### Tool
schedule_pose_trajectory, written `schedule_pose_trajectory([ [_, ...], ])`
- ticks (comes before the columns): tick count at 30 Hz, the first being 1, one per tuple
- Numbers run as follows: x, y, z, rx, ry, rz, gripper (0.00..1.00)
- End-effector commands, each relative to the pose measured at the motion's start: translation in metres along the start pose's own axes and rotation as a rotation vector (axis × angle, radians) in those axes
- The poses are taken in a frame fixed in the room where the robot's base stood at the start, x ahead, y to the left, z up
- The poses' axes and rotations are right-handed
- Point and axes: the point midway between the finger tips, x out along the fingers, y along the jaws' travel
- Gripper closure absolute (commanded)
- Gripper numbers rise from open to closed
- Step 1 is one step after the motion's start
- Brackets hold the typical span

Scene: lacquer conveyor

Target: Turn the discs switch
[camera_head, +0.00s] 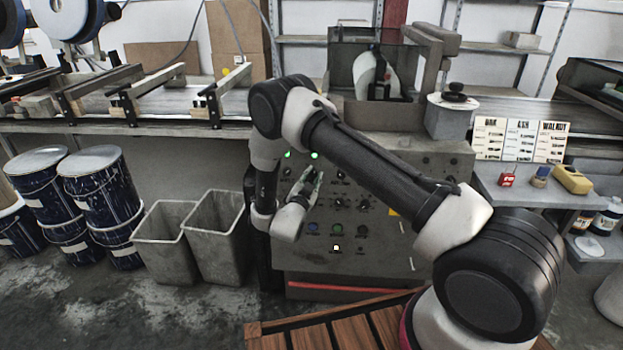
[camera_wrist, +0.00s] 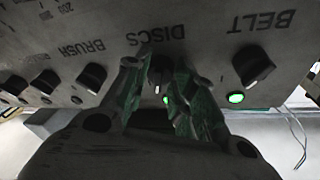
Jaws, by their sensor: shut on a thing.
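The discs switch (camera_wrist: 159,69) is a small black knob under the label DISCS, which reads upside down in the wrist view. My gripper (camera_wrist: 157,76) has its two fingers on either side of the knob, shut on it. A white mark shows on the knob, and a lit green lamp (camera_wrist: 166,99) shows beside it between the fingers. In the head view my gripper (camera_head: 313,181) is against the grey control panel (camera_head: 430,235), and its fingers hide the discs switch there.
The belt switch (camera_wrist: 253,65) sits to the right with its lit green lamp (camera_wrist: 236,98). The brush switch (camera_wrist: 91,77) and further knobs are to the left. Grey bins (camera_head: 215,235) and blue drums (camera_head: 100,185) stand left of the panel. A shelf (camera_head: 530,190) is at right.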

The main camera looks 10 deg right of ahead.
Motion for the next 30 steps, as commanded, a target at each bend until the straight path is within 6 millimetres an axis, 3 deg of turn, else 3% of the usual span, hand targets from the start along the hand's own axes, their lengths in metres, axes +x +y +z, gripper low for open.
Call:
schedule_pose_trajectory([
  [18, 0.0, 0.0049, 0.0003, -0.536, 0.031, -0.161, 0.98],
  [30, 0.0004, 0.0059, -0.0004, -0.737, 0.043, -0.221, 0.98],
])
